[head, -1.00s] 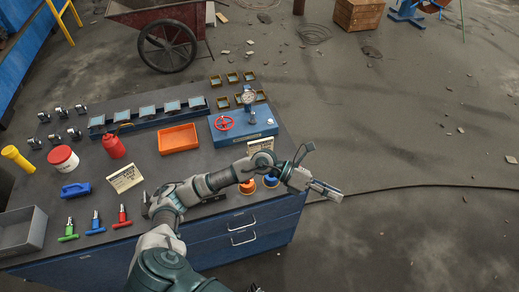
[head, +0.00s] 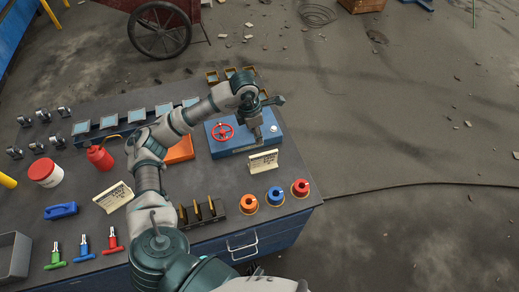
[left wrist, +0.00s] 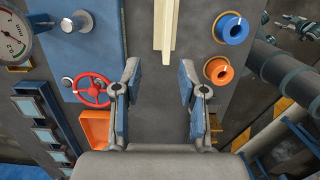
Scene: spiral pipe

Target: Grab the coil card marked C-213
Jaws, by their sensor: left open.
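A cream card (head: 263,161) stands on the workbench in front of the blue gauge box, behind the coloured spools. A second cream card (head: 114,196) stands further left. Their print is too small to read, so I cannot tell which is C-213. My left gripper (head: 257,136) points down just behind the right-hand card, over the blue box in the head view. In the left wrist view my left gripper (left wrist: 158,78) is open and empty. The card's top edge (left wrist: 166,35) shows there as a pale strip beyond the fingertips, roughly between them. My right gripper is not in view.
Orange (head: 249,203), blue (head: 275,196) and red (head: 299,188) spools stand near the bench's front right. A red valve wheel (head: 222,132) is on the blue box (head: 268,131). A dark rack (head: 203,211) and an orange tray (head: 180,150) lie left. Open floor lies right.

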